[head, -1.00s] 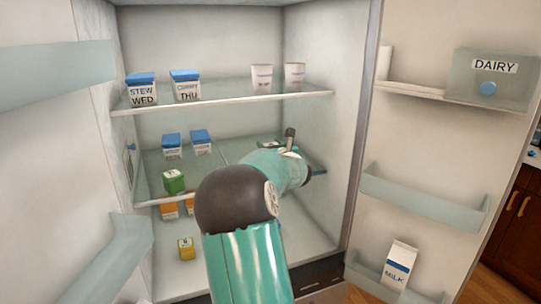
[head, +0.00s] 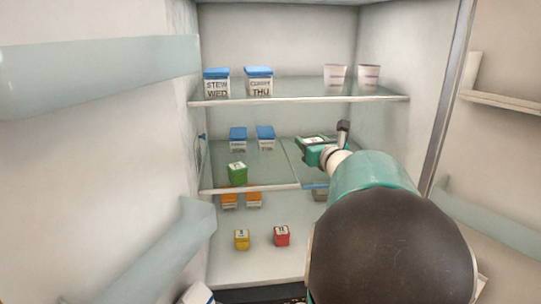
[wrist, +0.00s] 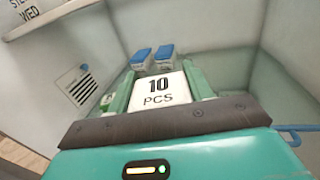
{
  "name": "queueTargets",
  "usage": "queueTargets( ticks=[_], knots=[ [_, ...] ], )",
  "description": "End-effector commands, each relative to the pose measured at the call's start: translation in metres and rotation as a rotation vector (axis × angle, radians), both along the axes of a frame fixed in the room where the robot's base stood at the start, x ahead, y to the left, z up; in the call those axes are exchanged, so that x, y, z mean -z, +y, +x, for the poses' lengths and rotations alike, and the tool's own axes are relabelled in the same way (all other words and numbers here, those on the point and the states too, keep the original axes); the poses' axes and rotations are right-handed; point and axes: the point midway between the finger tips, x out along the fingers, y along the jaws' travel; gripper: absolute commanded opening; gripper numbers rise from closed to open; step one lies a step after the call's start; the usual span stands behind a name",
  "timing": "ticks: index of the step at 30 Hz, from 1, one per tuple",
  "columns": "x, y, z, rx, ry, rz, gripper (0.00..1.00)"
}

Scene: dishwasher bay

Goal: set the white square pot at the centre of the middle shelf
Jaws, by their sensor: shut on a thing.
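My gripper (head: 314,146) is over the right part of the middle shelf (head: 270,186) in the head view. In the wrist view, its green fingers (wrist: 160,82) are shut on the sides of the white square pot (wrist: 158,92), whose top reads "10 PCS". Only a little of the pot's white top (head: 311,139) shows in the head view. I cannot tell whether the pot touches the shelf glass. My arm hides the shelf's front right part.
A green pot (head: 237,173) stands at the middle shelf's front left, with two blue-lidded boxes (head: 238,138) (head: 265,137) behind. The top shelf (head: 300,98) holds boxes and cups. Orange, yellow (head: 241,240) and red (head: 281,236) pots stand below. The glass between the boxes and my gripper is clear.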

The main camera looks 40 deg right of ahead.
Motion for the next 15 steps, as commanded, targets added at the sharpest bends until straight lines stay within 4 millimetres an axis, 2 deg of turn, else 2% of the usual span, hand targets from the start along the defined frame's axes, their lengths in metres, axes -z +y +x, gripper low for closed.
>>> queueTargets(
  ticks=[1, 3, 7, 10, 15],
  knots=[
    [-0.003, 0.017, 0.007, -0.049, -0.004, -0.003, 0.24],
    [-0.005, 0.037, 0.016, -0.110, -0.001, -0.002, 0.24],
    [-0.007, 0.063, 0.025, -0.184, 0.002, -0.003, 0.24],
    [-0.004, 0.067, 0.032, -0.203, 0.007, -0.003, 0.24],
    [0.009, 0.052, 0.053, -0.202, 0.010, -0.003, 0.24]
  ],
)
